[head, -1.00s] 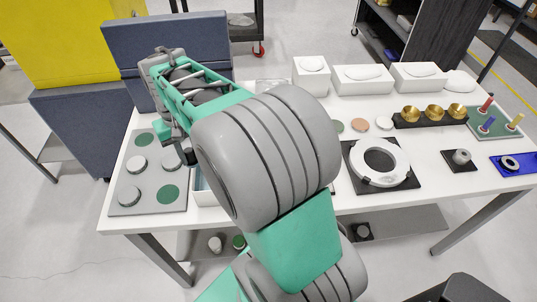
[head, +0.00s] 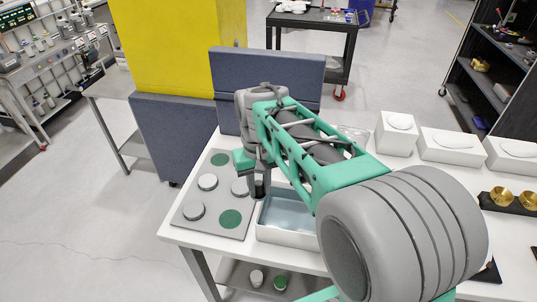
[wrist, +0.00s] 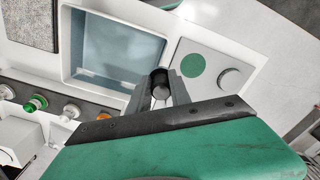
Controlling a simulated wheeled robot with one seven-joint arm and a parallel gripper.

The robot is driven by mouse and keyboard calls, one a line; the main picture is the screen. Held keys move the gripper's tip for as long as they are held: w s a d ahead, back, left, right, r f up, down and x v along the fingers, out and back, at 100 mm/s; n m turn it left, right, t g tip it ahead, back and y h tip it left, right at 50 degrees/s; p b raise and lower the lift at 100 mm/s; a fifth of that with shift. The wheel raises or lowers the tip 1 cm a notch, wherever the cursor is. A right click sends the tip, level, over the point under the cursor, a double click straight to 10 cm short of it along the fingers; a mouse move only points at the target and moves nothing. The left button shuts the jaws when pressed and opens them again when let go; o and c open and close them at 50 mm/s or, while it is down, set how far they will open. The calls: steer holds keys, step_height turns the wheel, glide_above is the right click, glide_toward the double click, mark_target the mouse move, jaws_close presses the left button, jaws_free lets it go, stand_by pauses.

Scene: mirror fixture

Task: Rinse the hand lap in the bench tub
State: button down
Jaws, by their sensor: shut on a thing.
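My gripper (head: 258,183) is shut on a dark, short cylindrical piece, which I take to be the hand lap (wrist: 160,77). Only its end shows between the fingers in the wrist view, where my gripper (wrist: 160,92) points toward the tub's corner. The bench tub (head: 290,237) is a white rectangular tray with a pale blue-grey inside. The wrist view shows the tub (wrist: 66,50) to the left of the fingers. In the head view the piece is at the tub's left edge, near the grey board; whether it is over the rim I cannot tell. My arm hides the tub's right side.
A grey board (head: 190,221) with white discs and green circles lies left of the tub. Blue-grey panels (head: 268,80) stand behind. White boxes (head: 452,146) line the back right. Several coloured knobs (wrist: 35,103) and a dark grey square (wrist: 30,22) lie beyond the tub in the wrist view.

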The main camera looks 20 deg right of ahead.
mark_target(259, 185)
steer(key=shift+w+r+p, duration=0.1)
steer(key=shift+r+p, duration=1.95)
steer(key=shift+r, duration=1.45)
